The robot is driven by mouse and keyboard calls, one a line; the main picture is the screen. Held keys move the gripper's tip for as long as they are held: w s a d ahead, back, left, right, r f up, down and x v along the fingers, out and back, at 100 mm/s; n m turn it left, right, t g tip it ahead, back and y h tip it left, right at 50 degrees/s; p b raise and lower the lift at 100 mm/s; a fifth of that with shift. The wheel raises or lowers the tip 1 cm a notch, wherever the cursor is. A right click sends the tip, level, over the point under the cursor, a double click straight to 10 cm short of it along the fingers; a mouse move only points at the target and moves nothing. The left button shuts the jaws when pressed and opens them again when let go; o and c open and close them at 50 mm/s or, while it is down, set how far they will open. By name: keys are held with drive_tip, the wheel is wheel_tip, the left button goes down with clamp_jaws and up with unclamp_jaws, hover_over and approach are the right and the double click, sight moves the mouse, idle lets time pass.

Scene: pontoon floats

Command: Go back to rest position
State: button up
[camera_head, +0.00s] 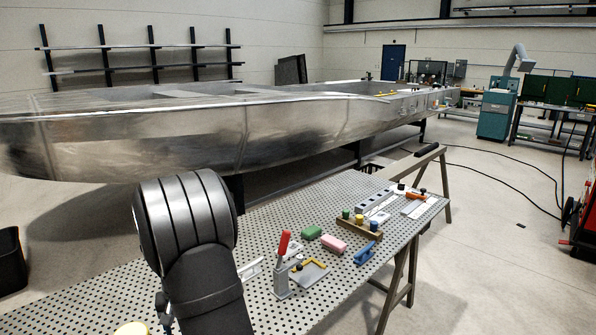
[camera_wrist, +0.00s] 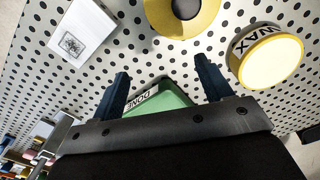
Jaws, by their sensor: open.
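My gripper (camera_wrist: 162,70) is open in the wrist view, its two dark blue fingers spread apart over the perforated table (camera_wrist: 130,45). A green piece marked "DONE" (camera_wrist: 172,96) shows between and behind the fingers, partly hidden by the gripper body; the fingers are not closed on it. In the head view my dark grey arm stands at the front left over the perforated table (camera_head: 330,190), and the gripper's fingers cannot be made out there.
Near the gripper are a yellow disc (camera_wrist: 205,18), a wax tin (camera_wrist: 268,58) and a white box (camera_wrist: 83,28). A metal boat hull (camera_head: 190,135) lies behind.

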drive_tip(key=shift+m, duration=0.7)
drive_tip(key=w+d, duration=0.1)
drive_tip(key=d, duration=0.2)
drive_tip(key=w+d+f, duration=0.1)
drive_tip(key=w+d, duration=0.1)
drive_tip(key=d, duration=0.1)
drive_tip(key=w+d, duration=0.2)
drive_tip(key=d, duration=0.2)
drive_tip(key=shift+w+d+f, duration=0.1)
drive_tip(key=shift+w+f, duration=0.15)
